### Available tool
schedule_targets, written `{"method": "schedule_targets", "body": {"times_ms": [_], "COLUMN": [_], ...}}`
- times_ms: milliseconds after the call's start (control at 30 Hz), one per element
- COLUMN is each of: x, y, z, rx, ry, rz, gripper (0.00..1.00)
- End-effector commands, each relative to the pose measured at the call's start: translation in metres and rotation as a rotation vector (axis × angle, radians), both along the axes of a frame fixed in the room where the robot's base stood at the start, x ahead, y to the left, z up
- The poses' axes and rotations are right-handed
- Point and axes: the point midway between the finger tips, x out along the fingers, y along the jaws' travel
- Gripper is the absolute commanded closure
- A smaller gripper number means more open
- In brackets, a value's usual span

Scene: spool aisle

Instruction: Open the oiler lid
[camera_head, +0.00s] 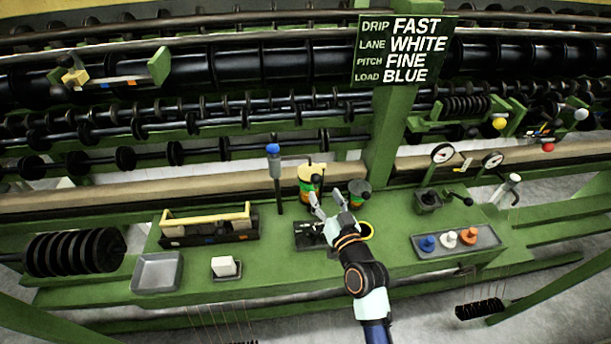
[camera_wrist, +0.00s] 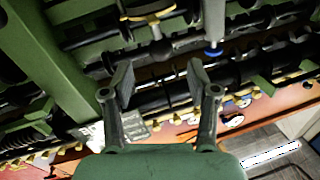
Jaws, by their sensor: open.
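A banded cup with a yellow upper part and a dark knob (camera_head: 310,182) stands on the green bench behind my gripper. A grey-topped cup with coloured bands (camera_head: 358,192) stands just right of it. Either could be the oiler; I cannot tell which, nor make out the lid clearly. My gripper (camera_head: 317,204) is open and empty, its fingers apart in front of the banded cup, over a dark plate (camera_head: 308,236). In the wrist view my gripper (camera_wrist: 160,82) shows both fingers spread, with nothing between them. A round yellow-rimmed part (camera_wrist: 150,14) lies beyond the left finger.
A blue-topped post (camera_head: 273,165) stands left of the cups. A yellow-handled toolbox (camera_head: 208,236) and a grey tray (camera_head: 157,272) are further left. A tray of coloured pieces (camera_head: 456,240) and a dial gauge (camera_head: 442,153) are right.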

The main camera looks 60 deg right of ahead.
Motion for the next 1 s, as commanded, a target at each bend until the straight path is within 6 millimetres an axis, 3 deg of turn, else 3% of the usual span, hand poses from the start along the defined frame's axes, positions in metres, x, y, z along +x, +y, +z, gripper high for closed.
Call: {"method": "schedule_targets", "body": {"times_ms": [333,700,1000], "x": [0.046,0.053,0.053], "y": [-0.040,-0.047,-0.047], "z": [0.000,0.001,0.001], "rx": [-0.002,-0.002,-0.002], "ry": [0.000,0.000,0.000], "rz": [0.002,0.002,0.002], "gripper": [0.41,0.41,0.91]}}
